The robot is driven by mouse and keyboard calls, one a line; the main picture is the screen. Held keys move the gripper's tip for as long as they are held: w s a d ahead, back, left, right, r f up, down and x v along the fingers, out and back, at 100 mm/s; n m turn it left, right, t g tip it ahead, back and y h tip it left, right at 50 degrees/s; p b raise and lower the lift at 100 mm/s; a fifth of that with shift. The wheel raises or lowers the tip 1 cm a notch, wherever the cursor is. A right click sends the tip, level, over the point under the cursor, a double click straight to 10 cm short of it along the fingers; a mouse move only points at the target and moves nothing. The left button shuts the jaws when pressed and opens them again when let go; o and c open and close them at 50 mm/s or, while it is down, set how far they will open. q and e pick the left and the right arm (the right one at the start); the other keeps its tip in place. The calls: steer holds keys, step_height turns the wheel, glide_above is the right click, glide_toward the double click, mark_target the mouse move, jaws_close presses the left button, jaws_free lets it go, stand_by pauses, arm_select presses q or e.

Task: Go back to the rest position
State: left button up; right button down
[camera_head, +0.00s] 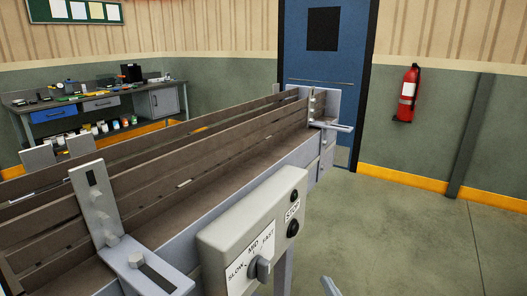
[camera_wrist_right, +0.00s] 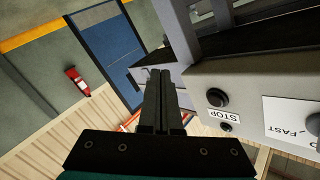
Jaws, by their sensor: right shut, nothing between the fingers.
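My right gripper (camera_wrist_right: 161,76) shows in the right wrist view with its two dark fingers together and nothing between them. It is apart from the grey control box (camera_wrist_right: 255,78), which stands to its right in that view. In the head view the control box (camera_head: 232,232) has a speed knob (camera_head: 259,269) with SLOW, MID and FAST marks, and dark buttons near a STOP label. A small pale tip shows at the bottom edge of the head view; I cannot tell what it is. My left gripper is not in view.
A long conveyor with brown side rails (camera_head: 190,150) runs from lower left to the back middle. A blue door (camera_head: 305,65), a red extinguisher (camera_head: 407,95) and a cluttered workbench (camera_head: 95,98) stand behind. The floor (camera_head: 420,240) on the right is clear.

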steer(key=s+f+n+g+h, duration=0.1)
steer(key=s+f+g, duration=0.2)
steer(key=s+f, duration=0.5)
steer(key=s+d+f+n+g, duration=0.1)
steer(key=s+f+g, duration=0.2)
steer(key=f, duration=0.8)
steer(key=s+f+n+g+h, duration=0.1)
steer(key=s+f+g, duration=0.1)
steer(key=s+f, duration=0.6)
steer(key=s+f+n+g, duration=0.1)
steer(key=s+f, duration=0.3)
steer(key=s, duration=0.4)
steer(key=s+d+f+n+g, duration=0.1)
steer(key=s+f+g, duration=0.3)
steer(key=s, duration=0.4)
steer(key=s+d+f+n+g+h, duration=0.1)
steer(key=s+f+g, duration=0.1)
steer(key=s+f, duration=0.4)
steer(key=s, duration=0.3)
steer(key=shift+n+g, duration=0.3)
steer(key=shift+g, duration=0.1)
steer(key=shift+w, duration=0.1)
